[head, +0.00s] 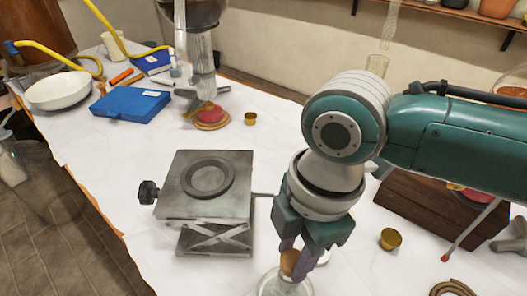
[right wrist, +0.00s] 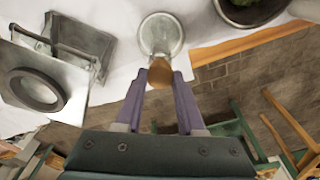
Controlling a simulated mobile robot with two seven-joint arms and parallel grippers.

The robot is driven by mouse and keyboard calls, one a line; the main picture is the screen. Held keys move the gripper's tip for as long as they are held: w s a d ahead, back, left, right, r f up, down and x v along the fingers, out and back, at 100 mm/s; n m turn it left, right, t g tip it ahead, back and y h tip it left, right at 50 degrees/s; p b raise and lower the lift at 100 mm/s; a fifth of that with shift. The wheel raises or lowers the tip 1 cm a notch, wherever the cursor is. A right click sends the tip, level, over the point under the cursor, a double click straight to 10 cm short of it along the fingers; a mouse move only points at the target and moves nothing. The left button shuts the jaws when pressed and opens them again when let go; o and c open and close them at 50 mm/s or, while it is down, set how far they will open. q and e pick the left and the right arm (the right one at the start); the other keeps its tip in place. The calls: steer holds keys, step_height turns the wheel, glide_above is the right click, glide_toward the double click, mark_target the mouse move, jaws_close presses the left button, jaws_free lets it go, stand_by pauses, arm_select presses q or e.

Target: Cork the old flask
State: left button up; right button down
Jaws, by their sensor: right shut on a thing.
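The brown cork (head: 290,262) is between the purple fingers of my right gripper (head: 299,258), which is shut on it. The cork also shows at the fingertips in the right wrist view (right wrist: 160,74). A clear glass flask (head: 284,287) stands on the white cloth at the bottom edge of the head view, partly cut off. In the right wrist view the flask (right wrist: 161,36) lies just beyond the fingertips. The cork overlaps the flask's outline in both views. I cannot tell whether it touches the mouth. My left gripper is not in view.
A grey lab jack (head: 205,186) with a ring on top stands left of my right gripper. Small brass cups (head: 391,239) stand on the table. A wooden box (head: 420,208) stands behind my right forearm. A blue case (head: 130,104) and a white bowl (head: 58,91) lie far left.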

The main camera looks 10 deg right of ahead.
steer(key=shift+f+b, duration=0.35)
steer(key=shift+f, duration=0.25)
stand_by(0.4)
stand_by(0.8)
steer(key=shift+f, duration=0.15)
stand_by(0.8)
steer(key=shift+f, duration=0.25)
stand_by(0.7)
steer(key=shift+f, duration=0.1)
stand_by(0.5)
steer(key=shift+c, duration=0.2)
jaws_free()
stand_by(0.3)
